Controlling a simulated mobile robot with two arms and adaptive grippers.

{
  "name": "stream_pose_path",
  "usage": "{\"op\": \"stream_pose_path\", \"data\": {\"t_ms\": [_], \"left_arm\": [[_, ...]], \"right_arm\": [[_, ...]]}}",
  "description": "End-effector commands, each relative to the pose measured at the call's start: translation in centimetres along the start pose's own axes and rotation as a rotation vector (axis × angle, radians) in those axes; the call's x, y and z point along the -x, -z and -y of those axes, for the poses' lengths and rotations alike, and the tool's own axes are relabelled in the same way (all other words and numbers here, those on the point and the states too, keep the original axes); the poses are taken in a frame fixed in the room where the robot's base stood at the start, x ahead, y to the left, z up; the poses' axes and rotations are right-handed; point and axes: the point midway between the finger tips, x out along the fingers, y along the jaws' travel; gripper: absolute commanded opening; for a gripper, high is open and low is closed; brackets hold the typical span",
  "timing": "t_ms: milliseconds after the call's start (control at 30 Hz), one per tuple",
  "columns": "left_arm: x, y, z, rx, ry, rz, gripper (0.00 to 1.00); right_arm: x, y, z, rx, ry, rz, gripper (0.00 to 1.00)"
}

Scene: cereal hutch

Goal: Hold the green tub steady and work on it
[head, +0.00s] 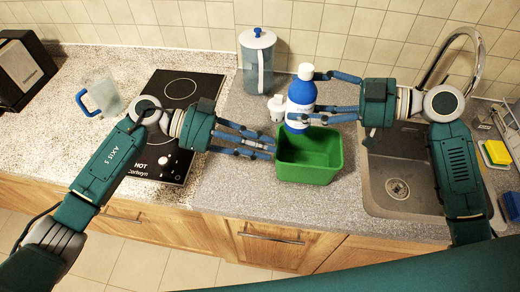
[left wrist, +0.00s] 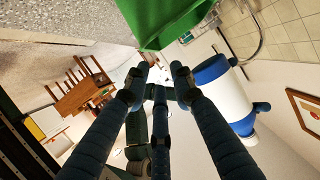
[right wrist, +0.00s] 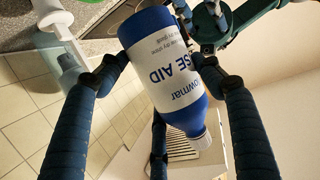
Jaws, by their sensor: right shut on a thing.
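The green tub (head: 308,172) stands on the grey counter left of the sink, and part of it shows at the top of the left wrist view (left wrist: 165,20). My left gripper (head: 273,148) is at the tub's left wall, its fingers apart with nothing seen between them. I cannot tell whether they touch the wall. My right gripper (head: 314,98) is shut on a blue and white bottle (head: 301,92), roughly upright at the tub's back edge. Its label reads "SE AID" in the right wrist view (right wrist: 165,65), fingers on both sides. Its height over the counter is unclear.
A clear jug with a blue lid (head: 257,62) and a small white item (head: 277,106) stand behind the tub. The black hob (head: 160,160) is left, with a blue-handled pitcher (head: 100,98) beyond. The sink (head: 385,200) and its tap (head: 478,55) are right.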

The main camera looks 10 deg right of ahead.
Motion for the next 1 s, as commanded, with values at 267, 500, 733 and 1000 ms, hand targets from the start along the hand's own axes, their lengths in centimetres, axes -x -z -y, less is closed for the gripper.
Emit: {"op": "stream_pose_path", "data": {"t_ms": [267, 500, 733, 1000], "left_arm": [[-1.7, -1.5, -0.7, 0.020, -0.031, 0.061, 0.24], [-6.1, -1.6, -0.8, 0.020, -0.030, 0.056, 0.24], [-9.9, -1.8, -0.9, 0.019, -0.028, 0.056, 0.24], [-12.0, -2.0, -0.9, 0.018, -0.027, 0.058, 0.24]], "right_arm": [[0.0, 0.2, 0.0, 0.001, -0.001, -0.003, 0.24], [0.0, 0.2, 0.0, 0.001, -0.001, -0.003, 0.24], [0.0, 0.2, 0.0, 0.001, -0.001, -0.003, 0.24], [0.0, 0.2, 0.0, 0.001, -0.001, -0.003, 0.24]]}}
